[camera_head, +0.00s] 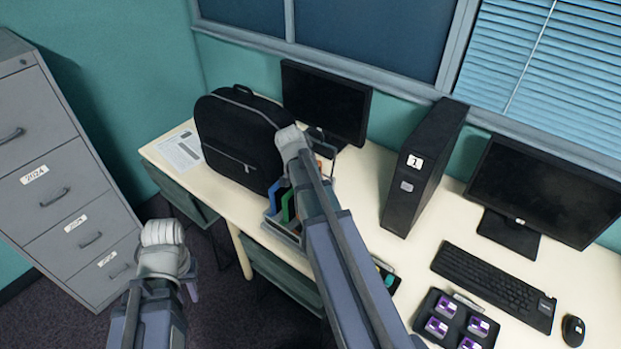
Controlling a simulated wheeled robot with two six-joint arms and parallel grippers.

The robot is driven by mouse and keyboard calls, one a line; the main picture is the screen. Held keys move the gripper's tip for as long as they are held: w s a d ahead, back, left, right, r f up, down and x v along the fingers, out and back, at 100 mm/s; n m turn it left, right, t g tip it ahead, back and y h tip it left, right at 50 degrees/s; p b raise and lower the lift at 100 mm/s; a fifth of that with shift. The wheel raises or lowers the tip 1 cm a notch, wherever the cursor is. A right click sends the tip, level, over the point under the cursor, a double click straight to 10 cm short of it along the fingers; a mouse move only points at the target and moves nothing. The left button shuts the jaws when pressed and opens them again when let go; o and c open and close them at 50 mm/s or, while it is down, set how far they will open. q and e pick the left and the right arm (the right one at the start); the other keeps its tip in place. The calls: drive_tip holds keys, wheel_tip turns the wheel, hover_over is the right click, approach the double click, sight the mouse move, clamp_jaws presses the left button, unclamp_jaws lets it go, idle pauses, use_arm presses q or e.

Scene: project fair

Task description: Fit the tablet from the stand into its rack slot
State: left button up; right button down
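A grey rack (271,222) stands on the cream desk near its front edge, with a blue upright piece (274,197) and a green one (288,206) in it. My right arm crosses in front and hides the rack's right part. I cannot make out the tablet or its stand for certain. My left gripper (190,288) is low at the left, off the desk's front and well apart from the rack; its fingers are mostly hidden by its wrist. My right gripper is hidden behind its own arm, near the rack.
A black backpack (240,138) stands behind the rack. A monitor (327,103), a black computer tower (424,170), a second monitor (547,192), a keyboard (492,287) and a tray of purple pieces (425,304) crowd the desk (362,190). A grey filing cabinet (50,170) stands left.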

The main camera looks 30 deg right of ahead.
drive_tip(key=shift+f+b, duration=1.75)
drive_tip(key=shift+f, duration=0.25)
drive_tip(key=shift+f+b, duration=2.65)
drive_tip(key=shift+b, duration=0.05)
drive_tip(key=shift+f+b, duration=0.35)
drive_tip(key=shift+f, duration=0.05)
idle(0.3)
drive_tip(key=shift+f+b, duration=0.35)
idle(0.3)
